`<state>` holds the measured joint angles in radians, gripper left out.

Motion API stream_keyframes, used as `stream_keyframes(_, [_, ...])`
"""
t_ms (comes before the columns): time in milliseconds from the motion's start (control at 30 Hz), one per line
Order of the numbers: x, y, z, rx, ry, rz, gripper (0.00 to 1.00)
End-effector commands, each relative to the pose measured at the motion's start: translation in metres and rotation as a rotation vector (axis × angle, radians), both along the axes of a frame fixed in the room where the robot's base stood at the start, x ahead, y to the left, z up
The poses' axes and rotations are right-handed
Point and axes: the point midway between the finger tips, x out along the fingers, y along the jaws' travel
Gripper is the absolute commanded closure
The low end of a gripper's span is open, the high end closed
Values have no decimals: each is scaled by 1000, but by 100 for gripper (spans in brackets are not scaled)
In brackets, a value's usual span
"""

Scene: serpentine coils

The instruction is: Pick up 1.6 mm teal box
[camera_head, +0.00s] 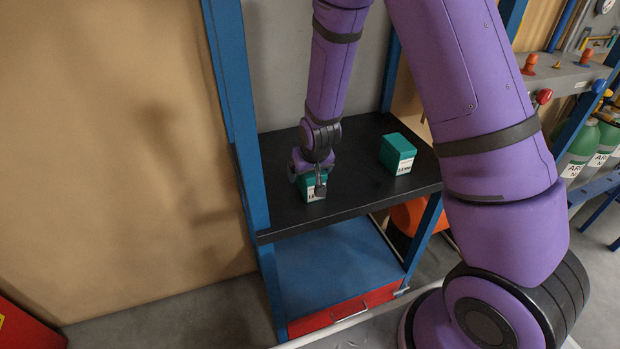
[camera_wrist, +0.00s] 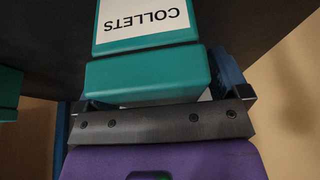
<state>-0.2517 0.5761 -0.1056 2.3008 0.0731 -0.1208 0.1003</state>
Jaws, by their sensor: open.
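Two teal boxes with white labels stand on a black shelf. One teal box (camera_head: 311,196) is at the left under my gripper (camera_head: 307,181); its label is partly covered and too small to read surely. The other teal box (camera_head: 397,153) stands apart to the right, its label also too small to read surely. In the wrist view my gripper (camera_wrist: 166,98) is open, its fingers at either side of a teal block (camera_wrist: 150,76). Just beyond is a teal face with an upside-down label "COLLETS" (camera_wrist: 145,20); I cannot tell whether it is the same box.
The black shelf (camera_head: 352,190) has bare room between and around the boxes. A blue post (camera_head: 240,120) rises close to the left of my gripper. A lower blue shelf (camera_head: 325,268) is below. Green bottles (camera_head: 580,150) stand at the right. Teal also shows at the wrist view's left edge.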

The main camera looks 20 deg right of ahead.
Motion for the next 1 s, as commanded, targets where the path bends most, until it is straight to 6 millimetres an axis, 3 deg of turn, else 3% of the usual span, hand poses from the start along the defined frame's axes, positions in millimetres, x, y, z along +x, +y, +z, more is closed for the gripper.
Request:
stream_keyframes(567, [0,0,-3,0,0,0,6])
stream_keyframes(833, [0,0,-3,0,0,0,66])
stream_keyframes(1000, [0,0,-3,0,0,0,67])
